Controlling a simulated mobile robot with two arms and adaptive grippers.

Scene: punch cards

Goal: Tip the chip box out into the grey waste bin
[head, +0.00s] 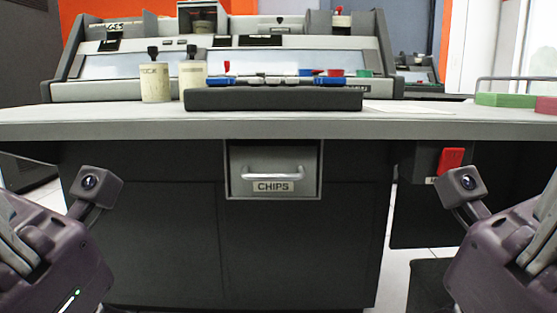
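The chip box (273,155) is a grey drawer-like box under the desk top, labelled CHIPS, with a metal bar handle (273,172). It sits in its recess in the dark desk front. Its contents are hidden. Parts of my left gripper (18,235) show at the lower left edge and parts of my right gripper (540,235) at the lower right edge. Both are cut off, far to either side of the box and apart from it; no fingertips show. A dark shape (430,288) stands low at the right; I cannot tell whether it is the waste bin.
The desk top (100,129) overhangs the box. On it are a dark tray (270,99) with coloured items, two cream cylinders (155,82) with black knobs and a machine (85,66). A red switch (451,160) is under the desk, right. Space before the box looks clear.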

